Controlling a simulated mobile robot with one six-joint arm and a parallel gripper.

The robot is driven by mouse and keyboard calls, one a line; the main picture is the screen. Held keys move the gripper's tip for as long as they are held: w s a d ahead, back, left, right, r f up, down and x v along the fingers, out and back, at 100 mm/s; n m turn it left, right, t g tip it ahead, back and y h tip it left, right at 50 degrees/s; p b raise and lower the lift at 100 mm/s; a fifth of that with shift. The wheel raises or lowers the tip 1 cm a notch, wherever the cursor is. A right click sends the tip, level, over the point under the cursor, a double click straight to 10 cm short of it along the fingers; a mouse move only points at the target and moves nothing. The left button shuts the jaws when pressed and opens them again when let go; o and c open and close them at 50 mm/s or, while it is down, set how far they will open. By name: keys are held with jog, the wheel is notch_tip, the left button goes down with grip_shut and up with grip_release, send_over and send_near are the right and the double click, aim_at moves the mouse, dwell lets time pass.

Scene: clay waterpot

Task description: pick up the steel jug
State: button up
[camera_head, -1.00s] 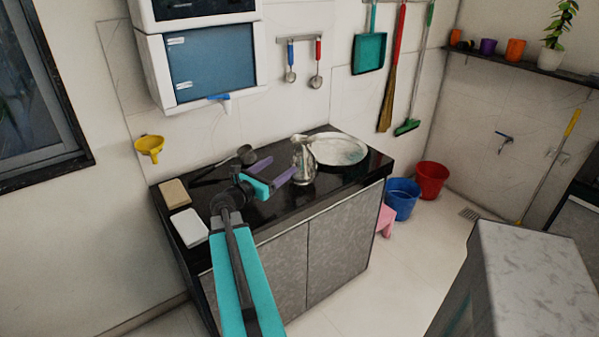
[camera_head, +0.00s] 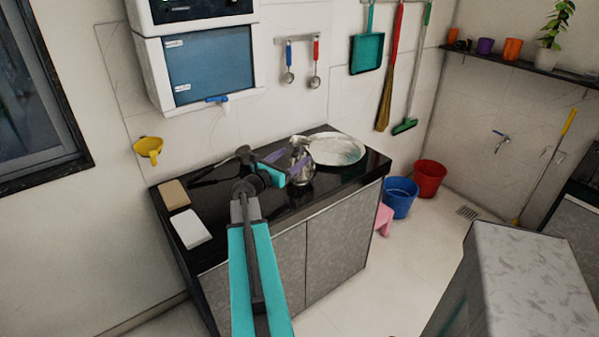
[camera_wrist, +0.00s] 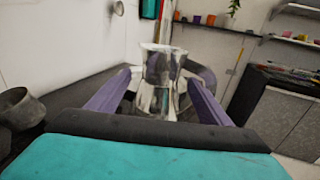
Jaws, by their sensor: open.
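The steel jug (camera_head: 301,164) stands upright on the black countertop (camera_head: 262,208), in front of a round pale plate (camera_head: 338,149). My gripper (camera_head: 290,160) is at the jug, with its purple fingers partly in front of it in the head view. In the wrist view the jug (camera_wrist: 161,80) is ahead, between the two open purple fingers (camera_wrist: 154,100). The jug's lower part is partly hidden by my gripper's dark base. I cannot tell whether either finger touches the jug.
A dark pan (camera_head: 245,155) lies left of the jug; a dark round vessel (camera_wrist: 20,108) shows at left in the wrist view. A tan block (camera_head: 174,194) and a white block (camera_head: 190,228) lie at the counter's left end. Blue (camera_head: 400,198) and red (camera_head: 430,178) buckets stand on the floor.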

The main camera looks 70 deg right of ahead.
jog(key=shift+d, duration=0.1)
jog(key=shift+s+d+p, duration=0.15)
jog(key=shift+d+p, duration=0.2)
jog(key=shift+d, duration=0.2)
jog(key=shift+p+x, duration=0.6)
jog(key=shift+x, duration=1.35)
jog(key=c, duration=1.8)
jog(key=shift+r, duration=0.1)
